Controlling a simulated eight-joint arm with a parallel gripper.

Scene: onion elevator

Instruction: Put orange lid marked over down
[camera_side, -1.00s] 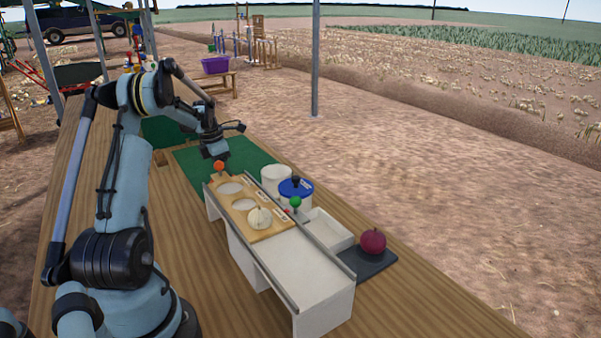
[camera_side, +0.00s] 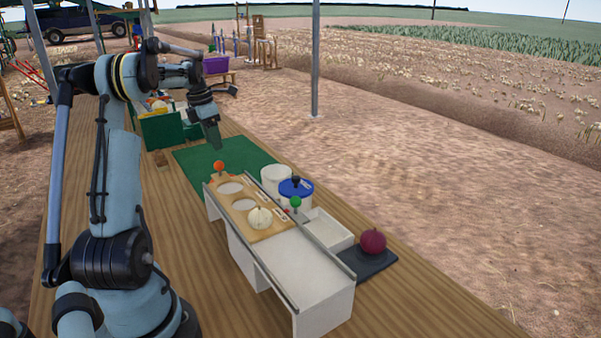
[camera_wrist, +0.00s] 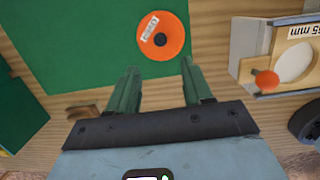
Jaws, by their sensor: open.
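The orange lid (camera_wrist: 175,38) shows in the wrist view, a round disc with a dark centre and a white label, over the green mat (camera_wrist: 85,40). I cannot make out the lid in the side view. My gripper (camera_wrist: 160,66) is open, its two green fingers apart with nothing between them. The lid appears just beyond the fingertips in the wrist view, with a gap. In the side view my gripper (camera_side: 217,147) hangs above the green mat (camera_side: 245,152), behind the grading board.
The board (camera_side: 268,233) has an orange knob (camera_side: 219,165), round holes and a white onion (camera_side: 259,218). A white bucket (camera_side: 274,174) and a blue-lidded bucket (camera_side: 298,189) stand right of it. A red onion (camera_side: 373,241) sits on a dark plate. Green bins (camera_side: 160,132) stand behind.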

